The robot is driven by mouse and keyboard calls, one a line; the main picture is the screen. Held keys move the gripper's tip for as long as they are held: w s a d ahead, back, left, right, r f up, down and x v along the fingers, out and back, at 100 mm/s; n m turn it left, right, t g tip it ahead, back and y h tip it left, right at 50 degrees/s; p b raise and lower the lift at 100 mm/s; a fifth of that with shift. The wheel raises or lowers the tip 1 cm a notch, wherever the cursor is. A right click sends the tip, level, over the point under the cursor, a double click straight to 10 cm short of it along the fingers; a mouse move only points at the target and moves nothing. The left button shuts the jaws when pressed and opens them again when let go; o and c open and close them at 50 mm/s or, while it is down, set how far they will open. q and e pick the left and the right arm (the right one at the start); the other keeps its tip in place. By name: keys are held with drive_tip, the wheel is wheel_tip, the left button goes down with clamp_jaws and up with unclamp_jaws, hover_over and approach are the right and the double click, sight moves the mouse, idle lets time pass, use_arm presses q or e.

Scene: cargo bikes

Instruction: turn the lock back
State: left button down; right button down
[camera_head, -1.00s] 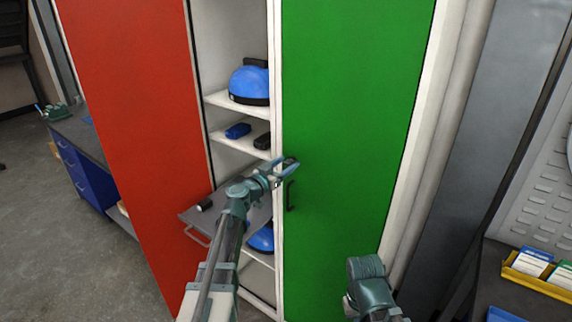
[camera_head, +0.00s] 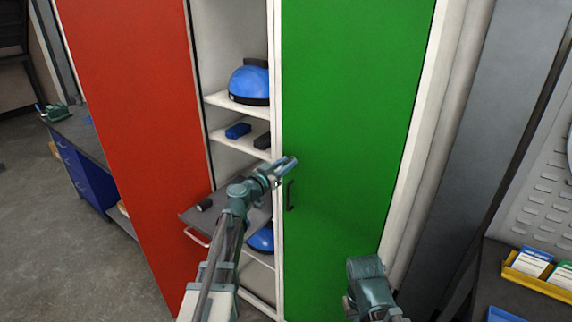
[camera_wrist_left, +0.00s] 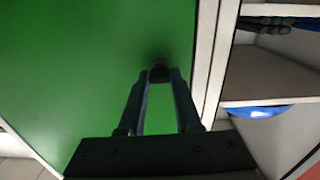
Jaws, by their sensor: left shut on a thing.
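The green door (camera_head: 350,120) of the locker is shut, with a dark handle (camera_head: 290,195) near its left edge. The lock (camera_wrist_left: 160,72) shows in the left wrist view as a small dark reddish knob on the green door, close to the door's edge. My left gripper (camera_head: 290,161) is at the door's left edge, just above the handle. Its fingertips (camera_wrist_left: 160,77) are shut on the lock and partly hide it, so I cannot tell which way it is turned. Only a teal part of my right arm shows at the lower right; its fingers are not visible.
Left of the green door is an open compartment with shelves (camera_head: 222,99), a blue helmet (camera_head: 248,85) and small dark items. A grey tray (camera_head: 190,214) juts out below. A red door (camera_head: 135,120) stands further left. A yellow bin (camera_head: 540,279) is at the right.

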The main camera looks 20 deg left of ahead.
use_arm(q)
drive_tip(key=n, duration=0.8)
drive_tip(key=shift+a+f+n, duration=0.1)
drive_tip(key=shift+n, duration=0.2)
drive_tip(key=n, duration=0.4)
drive_tip(key=shift+n, duration=0.3)
drive_tip(key=n, duration=0.4)
drive_tip(key=shift+f, duration=0.1)
drive_tip(key=shift+n, duration=0.3)
drive_tip(key=c, duration=0.6)
unclamp_jaws()
drive_tip(key=shift+a, duration=0.1)
